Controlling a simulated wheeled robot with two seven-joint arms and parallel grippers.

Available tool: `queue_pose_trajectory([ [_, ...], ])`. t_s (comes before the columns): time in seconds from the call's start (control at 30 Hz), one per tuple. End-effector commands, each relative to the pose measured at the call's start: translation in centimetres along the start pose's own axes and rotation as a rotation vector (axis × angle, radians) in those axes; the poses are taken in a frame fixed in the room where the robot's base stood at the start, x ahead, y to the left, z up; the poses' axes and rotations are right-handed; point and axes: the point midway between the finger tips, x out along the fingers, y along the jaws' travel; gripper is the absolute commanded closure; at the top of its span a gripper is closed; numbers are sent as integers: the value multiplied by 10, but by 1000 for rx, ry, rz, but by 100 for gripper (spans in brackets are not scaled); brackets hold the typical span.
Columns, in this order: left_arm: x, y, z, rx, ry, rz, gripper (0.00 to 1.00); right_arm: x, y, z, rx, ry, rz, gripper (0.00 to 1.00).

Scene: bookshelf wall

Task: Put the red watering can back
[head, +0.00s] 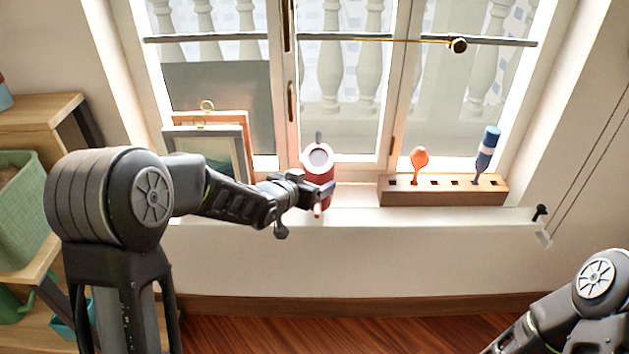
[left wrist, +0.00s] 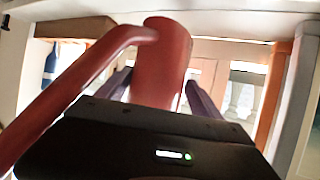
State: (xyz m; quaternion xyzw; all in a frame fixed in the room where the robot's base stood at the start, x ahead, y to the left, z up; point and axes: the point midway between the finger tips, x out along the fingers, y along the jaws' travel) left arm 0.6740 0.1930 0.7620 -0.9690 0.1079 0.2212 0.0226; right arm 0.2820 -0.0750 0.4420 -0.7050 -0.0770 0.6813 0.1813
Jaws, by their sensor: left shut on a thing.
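The red watering can (head: 320,169) is at the window sill (head: 350,217), left of the wooden block, in the head view. Its round top opening faces up toward the head camera. My left gripper (head: 318,192) reaches it from the left and is shut on it. In the left wrist view the can (left wrist: 165,65) stands between the two fingers, with a long red tube slanting to the lower left. I cannot tell whether its base touches the sill. My right arm shows at the lower right; its gripper is out of view.
A wooden block with holes (head: 443,190) holds an orange tool (head: 419,160) and a blue-and-white tool (head: 487,150). Framed pictures (head: 215,150) lean at the sill's left. A shelf (head: 38,120) with a green basket (head: 22,205) stands at far left. A rod crosses the window.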

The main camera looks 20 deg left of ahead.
Motion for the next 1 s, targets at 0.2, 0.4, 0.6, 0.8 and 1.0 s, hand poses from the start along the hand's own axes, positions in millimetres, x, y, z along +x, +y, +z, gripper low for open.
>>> queue_pose_trajectory([
  [0.2,1,0,-1,0,6,-1,94,2,1,1,0,-2,0,64],
  [0.4,3,0,4,-1,6,-1,94,8,3,1,0,-2,0,64],
  [0.6,3,0,6,-1,1,-1,15,9,3,1,0,-2,0,64],
  [0.8,3,0,6,-1,1,-1,2,9,3,1,0,-2,0,64],
  [1.0,3,0,6,-1,1,-1,2,9,3,1,0,-1,0,64],
])
